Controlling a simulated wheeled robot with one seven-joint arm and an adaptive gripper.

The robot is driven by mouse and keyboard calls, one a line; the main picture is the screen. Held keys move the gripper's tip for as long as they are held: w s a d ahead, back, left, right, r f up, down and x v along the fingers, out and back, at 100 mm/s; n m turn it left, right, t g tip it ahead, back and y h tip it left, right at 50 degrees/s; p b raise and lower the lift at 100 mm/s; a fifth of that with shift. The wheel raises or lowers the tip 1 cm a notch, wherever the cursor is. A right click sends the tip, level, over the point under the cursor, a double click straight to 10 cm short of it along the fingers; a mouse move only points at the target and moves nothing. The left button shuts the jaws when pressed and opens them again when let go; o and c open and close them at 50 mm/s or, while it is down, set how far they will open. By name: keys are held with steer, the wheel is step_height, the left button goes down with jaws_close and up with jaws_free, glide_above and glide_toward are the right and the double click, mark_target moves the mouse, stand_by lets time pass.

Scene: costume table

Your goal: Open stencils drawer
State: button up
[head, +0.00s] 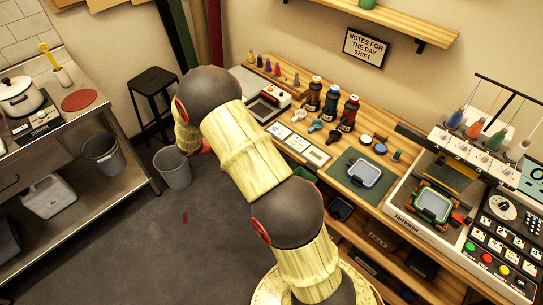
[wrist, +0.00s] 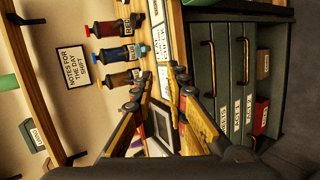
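In the wrist view, which is turned sideways, a dark green drawer cabinet (wrist: 222,40) stands at the right. Its fronts carry bar handles (wrist: 246,60) and white labels (wrist: 236,117). The label lettering is too small and partly covered, so I cannot tell which drawer is for stencils. The drawer fronts look closed. My gripper (wrist: 157,85) is open and empty, its fingers spread in front of the counter edge, left of the cabinet and apart from the handles.
The counter (head: 316,128) above holds ink bottles (head: 331,100), a green mat (head: 342,182) and a printing machine (head: 432,205). A steel table (head: 92,178) stands left with grey bins (head: 173,168) nearby. A black stool (head: 152,85) is behind. Floor between is mostly clear.

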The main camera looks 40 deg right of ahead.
steer(key=w+d+f+n+t+h+p, duration=0.1)
steer(key=d+f+t+h, duration=0.1)
steer(key=f, duration=0.8)
steer(key=w+d+f+n+t+h+p, duration=0.1)
steer(key=w+d+f+n+h, duration=0.1)
steer(key=f, duration=0.8)
steer(key=shift+w+d+f+b, duration=0.1)
steer(key=shift+d+f, duration=0.2)
steer(key=shift+d, duration=0.95)
steer(key=shift+d+f+b, duration=0.1)
steer(key=shift+d+f, duration=0.25)
steer(key=shift+d, duration=0.85)
steer(key=shift+w+d+f+b, duration=0.1)
steer(key=shift+d+f, duration=0.2)
steer(key=shift+d, duration=0.95)
steer(key=shift+c, duration=0.3)
jaws_close()
